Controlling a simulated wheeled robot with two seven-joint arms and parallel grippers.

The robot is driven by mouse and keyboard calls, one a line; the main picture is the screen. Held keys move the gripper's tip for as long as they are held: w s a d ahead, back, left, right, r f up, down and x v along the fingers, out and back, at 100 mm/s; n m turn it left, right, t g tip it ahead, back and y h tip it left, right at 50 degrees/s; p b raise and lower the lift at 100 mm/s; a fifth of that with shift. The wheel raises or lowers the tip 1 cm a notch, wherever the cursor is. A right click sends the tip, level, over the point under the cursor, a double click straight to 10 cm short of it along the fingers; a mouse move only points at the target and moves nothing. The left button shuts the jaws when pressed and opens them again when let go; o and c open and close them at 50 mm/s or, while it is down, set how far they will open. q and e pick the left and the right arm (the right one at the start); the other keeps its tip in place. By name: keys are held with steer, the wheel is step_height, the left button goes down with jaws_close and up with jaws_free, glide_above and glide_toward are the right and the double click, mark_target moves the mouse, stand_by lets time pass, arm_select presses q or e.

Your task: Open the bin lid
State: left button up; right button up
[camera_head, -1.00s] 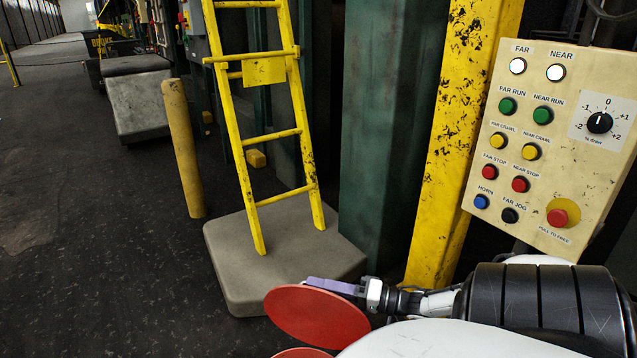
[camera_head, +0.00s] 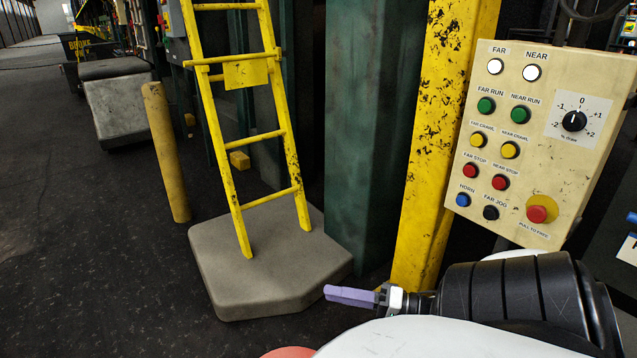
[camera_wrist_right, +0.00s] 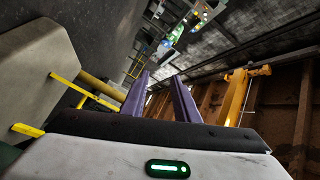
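A red rounded surface (camera_head: 291,352) shows as a sliver at the bottom edge of the head view; most of it is cut off, and I cannot tell whether it is the bin or its lid. My right gripper (camera_head: 328,292) is just above and to the right of this sliver, with purple fingers pointing left. In the right wrist view the two fingers (camera_wrist_right: 162,75) stand apart with nothing between them. No bin shows in the wrist view. My left gripper is not in view.
A yellow ladder (camera_head: 268,137) stands on a grey block (camera_head: 280,285) beyond my right gripper. A beige button panel (camera_head: 505,120) stands at the right, beside a yellow column (camera_head: 440,150). A yellow bollard (camera_head: 166,150) stands left. Dark floor (camera_head: 80,250) is open at left.

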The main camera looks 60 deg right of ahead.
steer(key=v, duration=0.2)
steer(key=shift+s+d, duration=0.1)
steer(key=shift+s, duration=0.2)
stand_by(0.3)
